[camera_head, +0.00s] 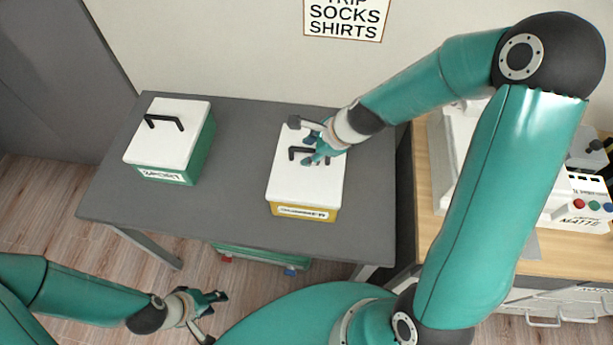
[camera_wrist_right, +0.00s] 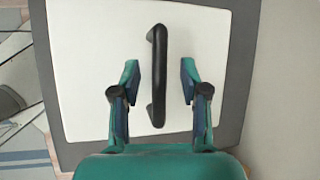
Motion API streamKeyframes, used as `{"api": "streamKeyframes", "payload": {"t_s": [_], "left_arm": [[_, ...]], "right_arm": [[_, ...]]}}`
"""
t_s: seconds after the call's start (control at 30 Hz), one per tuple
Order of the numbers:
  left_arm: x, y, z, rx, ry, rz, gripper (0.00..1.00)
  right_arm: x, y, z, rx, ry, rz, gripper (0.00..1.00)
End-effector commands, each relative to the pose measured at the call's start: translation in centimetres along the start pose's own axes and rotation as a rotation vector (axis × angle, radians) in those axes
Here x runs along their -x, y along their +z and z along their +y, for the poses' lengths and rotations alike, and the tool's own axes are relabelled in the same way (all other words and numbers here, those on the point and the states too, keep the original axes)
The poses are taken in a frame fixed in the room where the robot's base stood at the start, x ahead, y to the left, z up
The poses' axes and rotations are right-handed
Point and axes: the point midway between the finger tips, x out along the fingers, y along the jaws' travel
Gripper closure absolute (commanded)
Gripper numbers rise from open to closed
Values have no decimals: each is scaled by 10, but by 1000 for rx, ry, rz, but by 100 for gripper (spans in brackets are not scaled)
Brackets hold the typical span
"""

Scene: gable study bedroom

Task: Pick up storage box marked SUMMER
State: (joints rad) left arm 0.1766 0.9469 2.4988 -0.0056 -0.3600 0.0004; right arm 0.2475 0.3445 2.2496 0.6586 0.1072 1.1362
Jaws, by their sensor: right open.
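The storage box marked SUMMER (camera_head: 303,213) stands on the grey table; it has a yellow body, a white lid and a black handle. My right gripper (camera_head: 313,153) is over the lid at the handle. In the right wrist view the black handle (camera_wrist_right: 158,75) lies between the two open fingers (camera_wrist_right: 157,85), apart from both. The white lid (camera_wrist_right: 90,60) fills most of that view. My left gripper (camera_head: 211,313) is low at the lower left, away from the boxes, with its fingers apart and empty.
A green box (camera_head: 203,147) with a white lid and black handle stands on the left of the grey table (camera_head: 235,215). A wooden desk (camera_head: 560,255) with equipment is at the right. The wall is close behind the table.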

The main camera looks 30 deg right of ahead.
Motion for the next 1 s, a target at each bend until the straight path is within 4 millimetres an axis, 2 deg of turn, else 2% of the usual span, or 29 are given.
{"api": "streamKeyframes", "payload": {"t_s": [0.03,0.27,0.53,1.0], "left_arm": [[-4,0,-1,0,0,0,60],[-2,0,-1,0,0,0,60],[-2,0,-1,0,0,0,60],[-2,0,-1,0,0,0,60]], "right_arm": [[-6,0,0,1,0,0,55],[-5,1,-1,0,-1,0,55],[-5,0,-1,0,-1,0,100],[-4,1,-1,2,-3,-1,100]]}}
